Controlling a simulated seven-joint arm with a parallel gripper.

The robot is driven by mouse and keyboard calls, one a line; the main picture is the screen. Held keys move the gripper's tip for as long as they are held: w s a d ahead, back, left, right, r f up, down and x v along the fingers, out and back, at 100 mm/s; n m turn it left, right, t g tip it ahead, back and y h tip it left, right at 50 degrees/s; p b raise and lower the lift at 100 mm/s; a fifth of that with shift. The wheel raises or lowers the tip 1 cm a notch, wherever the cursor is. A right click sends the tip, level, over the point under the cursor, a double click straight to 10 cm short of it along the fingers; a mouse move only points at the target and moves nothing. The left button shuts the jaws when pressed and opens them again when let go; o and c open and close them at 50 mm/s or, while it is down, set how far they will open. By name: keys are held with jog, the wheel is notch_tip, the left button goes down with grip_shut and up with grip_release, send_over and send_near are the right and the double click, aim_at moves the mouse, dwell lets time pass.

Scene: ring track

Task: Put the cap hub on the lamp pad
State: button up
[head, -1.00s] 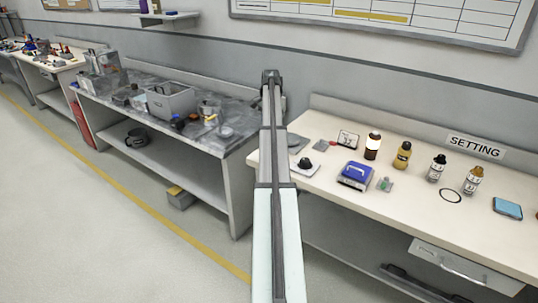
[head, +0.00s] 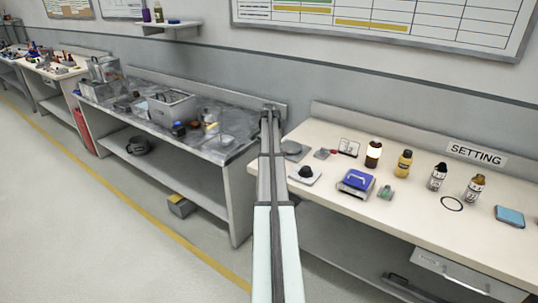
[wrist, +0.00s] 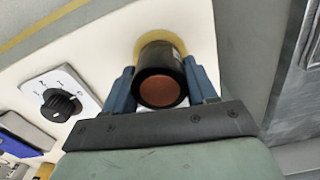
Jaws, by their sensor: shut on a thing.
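In the wrist view my gripper (wrist: 159,67) is shut on a black cylinder with a copper-brown round end, which I take as the cap hub (wrist: 160,91). A blue finger presses on each side of it. A yellow round patch (wrist: 163,46) shows just behind the hub, over the pale bench top. I cannot tell whether it is the lamp pad or part of the held thing, nor whether the hub touches the bench. In the head view my arm hides the gripper and hub.
A black knob on a white plate (head: 305,176), a blue device (head: 356,183), a small green item (head: 385,192) and several bottles (head: 404,163) stand on the pale bench (head: 418,217). The knob plate (wrist: 57,92) is left of my gripper. A grey bench (head: 222,148) stands left.

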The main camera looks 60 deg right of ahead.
jog(key=shift+f, duration=0.15)
jog(key=o, duration=1.3)
notch_tip(320, 180, up, 12)
